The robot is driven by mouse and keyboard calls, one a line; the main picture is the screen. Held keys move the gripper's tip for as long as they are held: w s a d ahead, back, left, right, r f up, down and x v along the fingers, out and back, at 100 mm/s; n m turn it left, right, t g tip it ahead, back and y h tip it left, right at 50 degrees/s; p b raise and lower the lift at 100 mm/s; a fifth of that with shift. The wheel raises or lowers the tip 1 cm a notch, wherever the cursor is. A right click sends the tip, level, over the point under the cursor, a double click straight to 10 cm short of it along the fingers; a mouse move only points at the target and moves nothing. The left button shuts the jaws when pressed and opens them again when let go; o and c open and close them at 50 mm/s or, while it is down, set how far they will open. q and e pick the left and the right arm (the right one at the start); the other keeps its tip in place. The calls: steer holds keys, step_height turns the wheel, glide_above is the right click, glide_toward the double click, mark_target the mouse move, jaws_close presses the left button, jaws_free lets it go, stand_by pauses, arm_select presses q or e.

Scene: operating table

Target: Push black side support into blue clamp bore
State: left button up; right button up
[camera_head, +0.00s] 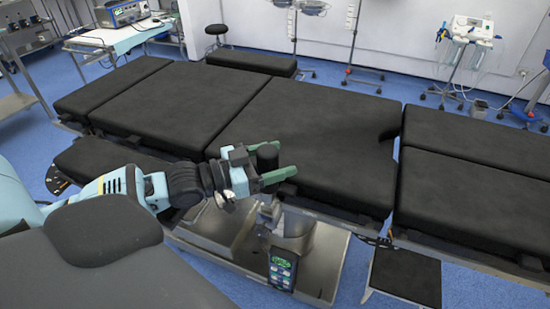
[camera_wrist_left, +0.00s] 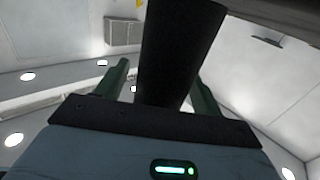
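My left gripper (camera_head: 272,162) is at the near edge of the operating table, fingers pointing right. My right gripper is not in view.
The operating table's black pads (camera_head: 320,135) stretch across the view behind the gripper. A metal base (camera_head: 320,265) and a hand control with a green screen (camera_head: 283,268) are below the gripper. A smaller black pad (camera_head: 405,275) is at lower right. Carts and equipment stand at the back.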

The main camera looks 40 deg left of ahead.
arm_select(q)
steer(key=shift+v, duration=1.25)
steer(key=p+v, duration=0.1)
steer(key=v, duration=0.4)
steer(key=shift+s+a, duration=0.15)
